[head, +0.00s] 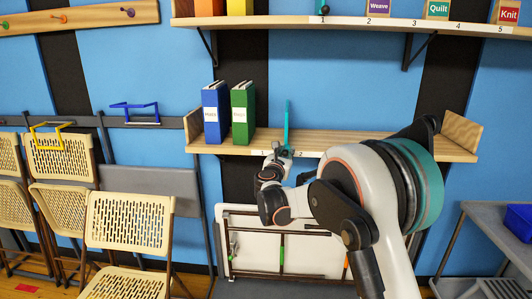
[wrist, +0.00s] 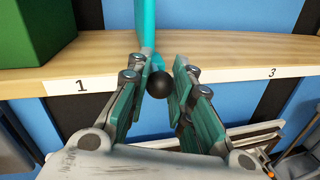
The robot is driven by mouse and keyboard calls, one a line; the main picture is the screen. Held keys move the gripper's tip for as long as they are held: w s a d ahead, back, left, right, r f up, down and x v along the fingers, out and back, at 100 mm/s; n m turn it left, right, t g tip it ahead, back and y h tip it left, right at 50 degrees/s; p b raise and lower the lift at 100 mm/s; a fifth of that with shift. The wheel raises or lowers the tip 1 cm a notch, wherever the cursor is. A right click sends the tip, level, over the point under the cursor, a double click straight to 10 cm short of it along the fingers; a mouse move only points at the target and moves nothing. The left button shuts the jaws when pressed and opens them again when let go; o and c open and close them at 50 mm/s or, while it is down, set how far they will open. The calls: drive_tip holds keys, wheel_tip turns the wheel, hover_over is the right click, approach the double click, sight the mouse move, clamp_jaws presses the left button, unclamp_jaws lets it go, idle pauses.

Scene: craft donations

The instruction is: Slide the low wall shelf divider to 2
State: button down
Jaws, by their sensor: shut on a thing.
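The low wall shelf (head: 350,145) is a pale wooden board with number labels on its front edge. Its turquoise divider (head: 287,122) stands upright between label 1 (head: 262,153) and label 2 (head: 301,154), nearer to 2. In the wrist view the divider (wrist: 148,25) rises behind a round black knob (wrist: 160,84). My gripper (head: 282,153) is at the shelf's front edge, with its fingers (wrist: 161,75) shut on the knob. Labels 1 (wrist: 80,86) and 3 (wrist: 271,73) show on either side in the wrist view; the fingers hide label 2 there.
A blue binder (head: 215,112) and a green binder (head: 242,112) stand left of the divider. The shelf to its right looks clear, partly hidden by my arm. An upper shelf (head: 400,22) hangs above.

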drive_tip(key=d, duration=0.6)
drive_tip(key=shift+s, duration=0.1)
drive_tip(key=c, duration=1.4)
unclamp_jaws()
drive_tip(key=v, duration=1.2)
